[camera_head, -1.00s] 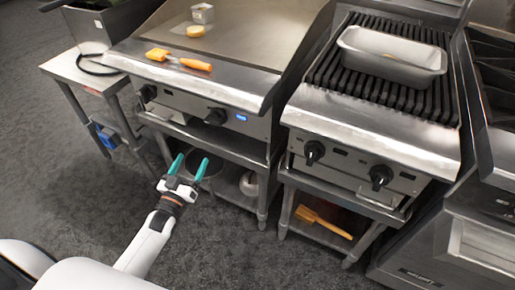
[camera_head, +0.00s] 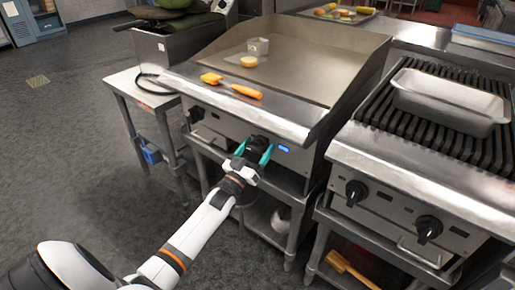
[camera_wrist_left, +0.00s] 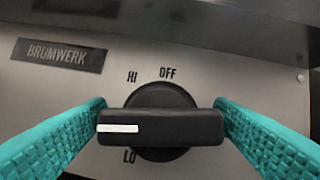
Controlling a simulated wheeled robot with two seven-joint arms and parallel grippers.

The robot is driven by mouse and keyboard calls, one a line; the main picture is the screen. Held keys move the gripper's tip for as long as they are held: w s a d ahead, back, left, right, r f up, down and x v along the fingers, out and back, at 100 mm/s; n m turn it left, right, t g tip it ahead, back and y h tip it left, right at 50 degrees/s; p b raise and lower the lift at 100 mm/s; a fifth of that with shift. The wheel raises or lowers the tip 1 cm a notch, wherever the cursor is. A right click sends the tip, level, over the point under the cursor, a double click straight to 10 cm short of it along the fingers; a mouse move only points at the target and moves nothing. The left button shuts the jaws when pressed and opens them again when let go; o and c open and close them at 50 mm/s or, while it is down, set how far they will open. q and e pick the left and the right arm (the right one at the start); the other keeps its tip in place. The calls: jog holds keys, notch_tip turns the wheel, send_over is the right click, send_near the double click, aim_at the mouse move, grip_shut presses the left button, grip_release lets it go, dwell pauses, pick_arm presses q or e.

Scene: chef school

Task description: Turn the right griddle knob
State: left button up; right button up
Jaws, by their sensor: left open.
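The griddle (camera_head: 300,75) stands in the middle of the head view, with two black knobs on its front panel. The right griddle knob (camera_wrist_left: 160,125) fills the middle of the left wrist view; its white mark points left, and the labels HI, OFF and LO show around it. My left gripper (camera_head: 253,154) is at this knob in the head view. In the wrist view its teal fingers (camera_wrist_left: 160,128) stand open on either side of the knob's bar, very close to its ends; I cannot tell whether they touch. The left griddle knob (camera_head: 195,115) is to the left. My right gripper is not in view.
An orange-handled spatula (camera_head: 232,86), a small metal container (camera_head: 258,46) and a round yellowish item (camera_head: 249,62) are on the griddle. A charbroiler (camera_head: 420,180) with its own knobs and a metal pan (camera_head: 450,97) stands at right. A side table (camera_head: 140,92) is left.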

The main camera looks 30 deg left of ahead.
pick_arm(q)
jog(key=shift+w+r, duration=0.1)
jog(key=shift+w, duration=0.15)
jog(key=c, duration=1)
